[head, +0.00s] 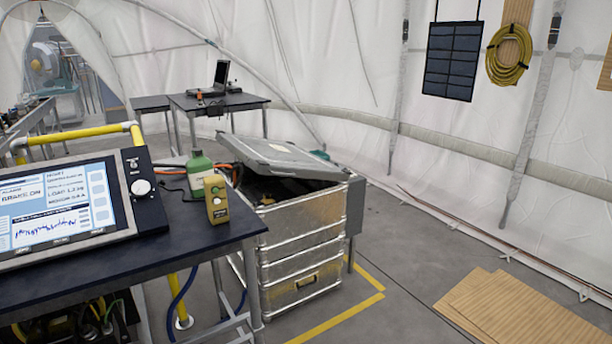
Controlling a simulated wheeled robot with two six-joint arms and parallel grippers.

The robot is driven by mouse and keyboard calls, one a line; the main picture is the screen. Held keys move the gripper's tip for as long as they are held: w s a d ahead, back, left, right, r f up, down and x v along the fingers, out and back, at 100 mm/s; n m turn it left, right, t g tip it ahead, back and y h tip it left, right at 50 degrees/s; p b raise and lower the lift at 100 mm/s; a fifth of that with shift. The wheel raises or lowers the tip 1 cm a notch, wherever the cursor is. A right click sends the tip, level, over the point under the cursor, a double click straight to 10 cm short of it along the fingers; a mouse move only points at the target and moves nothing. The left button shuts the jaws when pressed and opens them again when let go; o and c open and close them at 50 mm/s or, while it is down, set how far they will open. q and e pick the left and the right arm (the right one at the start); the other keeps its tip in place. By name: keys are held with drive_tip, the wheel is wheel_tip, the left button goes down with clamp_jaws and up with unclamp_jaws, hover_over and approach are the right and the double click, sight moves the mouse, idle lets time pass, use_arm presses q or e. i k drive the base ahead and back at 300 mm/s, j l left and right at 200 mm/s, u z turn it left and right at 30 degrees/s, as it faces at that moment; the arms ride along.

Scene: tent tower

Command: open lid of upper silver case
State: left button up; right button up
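The upper silver case (300,228) is on top of a stack of silver metal cases beside the dark table. Its grey lid (284,157) is tilted, raised clear of the rim on the near side, and a dark gap shows the inside. Some contents show dimly in the gap; what they are I cannot tell. The lower silver case (300,282) has a yellowish handle on its front. Neither of my grippers shows in the head view.
A dark table (200,238) with a monitor (62,210), a green bottle (200,166) and a yellow handheld device (216,199) stands left of the cases. Wooden boards (525,310) lie on the floor at right. Grey floor between is free, with yellow tape (345,315).

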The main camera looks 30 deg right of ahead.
sight(266, 157)
drive_tip(key=i+l, duration=0.15)
drive_tip(key=l, duration=0.35)
drive_tip(key=i+l, duration=0.2)
drive_tip(key=l, duration=0.3)
drive_tip(key=i+l, duration=0.15)
drive_tip(key=l, duration=0.35)
drive_tip(key=i+l, duration=0.15)
drive_tip(key=l, duration=0.4)
drive_tip(key=i+l+u, duration=0.1)
drive_tip(key=l, duration=0.4)
drive_tip(key=i+l, duration=0.25)
drive_tip(key=l, duration=0.25)
drive_tip(key=i+l, duration=0.15)
drive_tip(key=l, duration=0.4)
drive_tip(key=i+l, duration=0.15)
drive_tip(key=l, duration=0.35)
